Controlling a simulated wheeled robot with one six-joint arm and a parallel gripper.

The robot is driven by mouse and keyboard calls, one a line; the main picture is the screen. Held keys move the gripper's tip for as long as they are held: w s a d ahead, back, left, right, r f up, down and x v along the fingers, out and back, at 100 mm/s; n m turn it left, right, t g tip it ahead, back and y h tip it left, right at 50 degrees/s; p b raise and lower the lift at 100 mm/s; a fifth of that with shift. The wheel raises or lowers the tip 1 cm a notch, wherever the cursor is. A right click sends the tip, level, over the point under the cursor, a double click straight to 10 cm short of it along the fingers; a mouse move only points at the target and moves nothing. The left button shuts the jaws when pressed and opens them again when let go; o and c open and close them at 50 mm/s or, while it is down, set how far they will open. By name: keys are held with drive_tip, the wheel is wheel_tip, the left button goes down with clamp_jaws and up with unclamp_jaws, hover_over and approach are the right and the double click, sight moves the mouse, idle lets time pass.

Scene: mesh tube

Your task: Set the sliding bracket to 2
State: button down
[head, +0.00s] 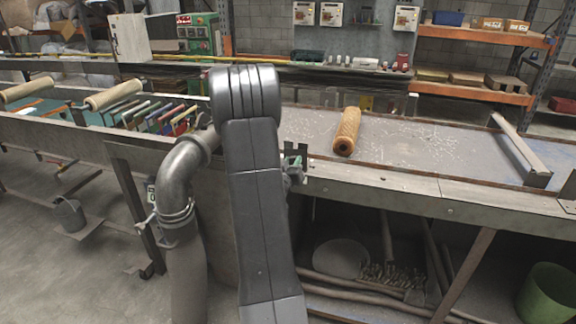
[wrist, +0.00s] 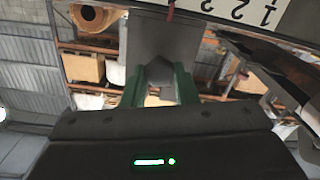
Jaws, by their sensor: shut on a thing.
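In the wrist view my gripper (wrist: 158,84) has its two green fingers closed on the sides of a grey metal piece, which I take to be the sliding bracket (wrist: 160,42). A white scale strip (wrist: 262,14) with black digits, a 1 and a 2 among them, runs at the top right, turned in the picture. A thin red mark (wrist: 171,10) shows at the top edge, left of the digits. Which digit the bracket stands at cannot be read. In the head view my arm hides the bracket and most of the gripper.
An orange mesh roll (head: 347,131) lies on the grey workbench (head: 420,140), with a metal bar (head: 519,146) across its right end. A bent metal pipe (head: 184,172) stands close left of my arm. A green bin (head: 550,290) stands at the lower right.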

drive_tip(key=c, duration=1.1)
unclamp_jaws()
drive_tip(key=shift+c, duration=0.2)
drive_tip(key=b+v, duration=0.2)
drive_tip(key=v, duration=1.1)
drive_tip(key=shift+s+b, duration=0.3)
drive_tip(key=shift+s, duration=0.05)
drive_tip(key=shift+a, duration=0.15)
drive_tip(key=p+x, duration=0.2)
drive_tip(key=x, duration=1.1)
drive_tip(key=shift+w+p, duration=0.25)
drive_tip(key=shift+p, duration=0.1)
drive_tip(key=shift+w+r, duration=0.1)
drive_tip(key=shift+w, duration=0.2)
drive_tip(key=shift+a+p, duration=0.45)
drive_tip(key=shift+a, duration=0.05)
